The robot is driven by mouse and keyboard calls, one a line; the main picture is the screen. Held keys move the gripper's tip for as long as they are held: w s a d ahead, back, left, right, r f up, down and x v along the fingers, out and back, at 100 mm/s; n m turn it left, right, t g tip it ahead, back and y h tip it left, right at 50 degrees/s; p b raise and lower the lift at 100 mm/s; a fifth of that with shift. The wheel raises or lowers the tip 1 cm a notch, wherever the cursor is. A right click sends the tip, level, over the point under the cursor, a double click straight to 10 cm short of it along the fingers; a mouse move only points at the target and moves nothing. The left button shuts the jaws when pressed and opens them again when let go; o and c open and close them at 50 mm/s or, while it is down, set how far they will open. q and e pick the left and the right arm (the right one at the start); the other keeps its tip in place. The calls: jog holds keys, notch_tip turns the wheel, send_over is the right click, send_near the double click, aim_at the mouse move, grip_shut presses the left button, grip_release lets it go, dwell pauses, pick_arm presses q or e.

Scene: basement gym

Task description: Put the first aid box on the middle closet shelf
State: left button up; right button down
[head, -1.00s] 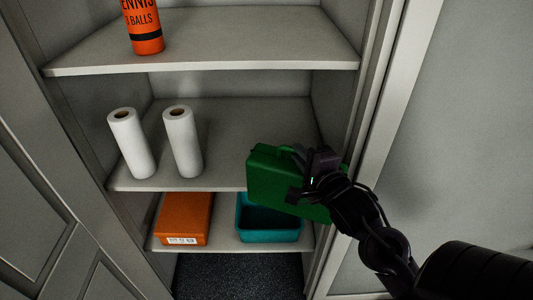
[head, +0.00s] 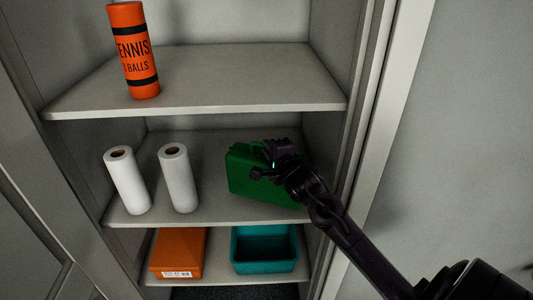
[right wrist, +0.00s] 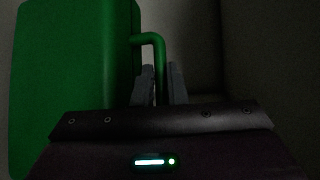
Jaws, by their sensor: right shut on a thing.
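The green first aid box (head: 250,178) is at the right part of the middle closet shelf (head: 222,207) in the head view. My right gripper (head: 270,160) is shut on its handle, which also shows in the right wrist view (right wrist: 157,45) between the fingers (right wrist: 160,85). The box (right wrist: 70,80) fills the left of that view. It looks upright and slightly turned; whether its bottom touches the shelf I cannot tell. My arm hides part of its right side. My left gripper is not in view.
Two white paper rolls (head: 128,182) (head: 178,180) stand at the left of the middle shelf. An orange tennis ball can (head: 132,50) stands on the top shelf. An orange box (head: 178,252) and a teal bin (head: 265,268) are on the lower shelf. The closet's right frame (head: 362,150) is close to my arm.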

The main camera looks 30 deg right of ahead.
jog(key=shift+w+d+r, duration=0.1)
jog(key=shift+w+d, duration=0.05)
jog(key=shift+w, duration=0.55)
notch_tip(320, 180, down, 3)
jog(key=shift+r+p, duration=0.1)
jog(key=shift+p, duration=0.5)
jog(key=shift+f, duration=0.35)
jog(key=c, duration=1.9)
grip_release()
jog(key=shift+f, duration=0.2)
jog(key=o, duration=0.4)
jog(key=shift+s, duration=0.1)
jog(key=shift+o, duration=0.2)
jog(key=shift+r, duration=0.1)
